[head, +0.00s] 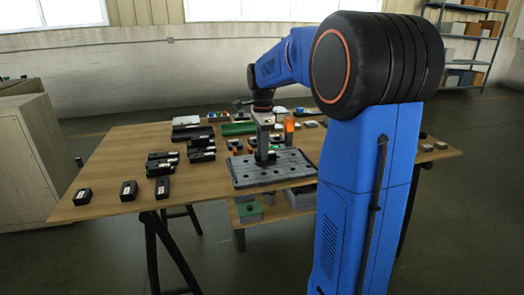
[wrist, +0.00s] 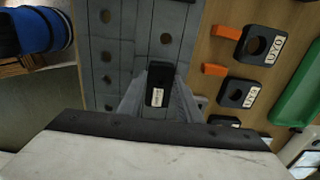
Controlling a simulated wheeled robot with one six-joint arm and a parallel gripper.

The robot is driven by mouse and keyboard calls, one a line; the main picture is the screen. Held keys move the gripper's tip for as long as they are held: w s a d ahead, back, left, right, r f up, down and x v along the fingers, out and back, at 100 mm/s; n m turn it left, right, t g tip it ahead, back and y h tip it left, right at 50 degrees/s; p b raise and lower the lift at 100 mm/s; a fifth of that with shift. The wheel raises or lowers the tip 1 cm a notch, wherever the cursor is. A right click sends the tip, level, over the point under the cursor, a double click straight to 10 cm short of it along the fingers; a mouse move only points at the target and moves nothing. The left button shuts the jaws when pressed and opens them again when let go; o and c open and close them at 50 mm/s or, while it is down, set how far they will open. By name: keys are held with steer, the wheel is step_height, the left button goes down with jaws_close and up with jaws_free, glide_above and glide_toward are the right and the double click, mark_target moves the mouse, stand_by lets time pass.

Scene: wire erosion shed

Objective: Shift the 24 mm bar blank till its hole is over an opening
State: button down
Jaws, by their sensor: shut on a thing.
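My gripper (head: 263,152) is shut on a small black block with a white label (wrist: 158,86), taken to be the bar blank. The label is too small to read. The wrist view shows the gripper's fingers (wrist: 159,98) on either side of the block. The block is over the grey plate (head: 247,179), which has several round holes and also shows in the wrist view (wrist: 116,48). The block's own hole is not visible, and I cannot tell whether it lies over an opening or whether the block touches the plate.
Black blocks with round holes and labels (wrist: 257,44) lie right of the plate in the wrist view, with orange pieces (wrist: 228,32) beside them. Several black labelled blocks (head: 162,188) stand on the table's left side. The wooden table (head: 115,165) has bare room at front left.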

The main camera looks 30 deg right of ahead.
steer(key=c, duration=1.2)
jaws_free()
step_height(320, 180, up, 17)
steer(key=shift+r, duration=0.2)
steer(key=s+a+f+n+t, duration=0.1)
steer(key=s+a+f+n, duration=0.4)
steer(key=s, duration=0.5)
steer(key=s+a+f+n+t, duration=0.2)
steer(key=s+a+f+n, duration=0.3)
steer(key=s+f+n, duration=0.4)
steer(key=s+a+f+n+t, duration=0.1)
steer(key=s+a+f+n, duration=0.4)
steer(key=s, duration=0.7)
step_height(320, 180, down, 4)
steer(key=shift+a+n+t, duration=0.2)
steer(key=shift+n+t, duration=0.2)
steer(key=shift+n, duration=0.7)
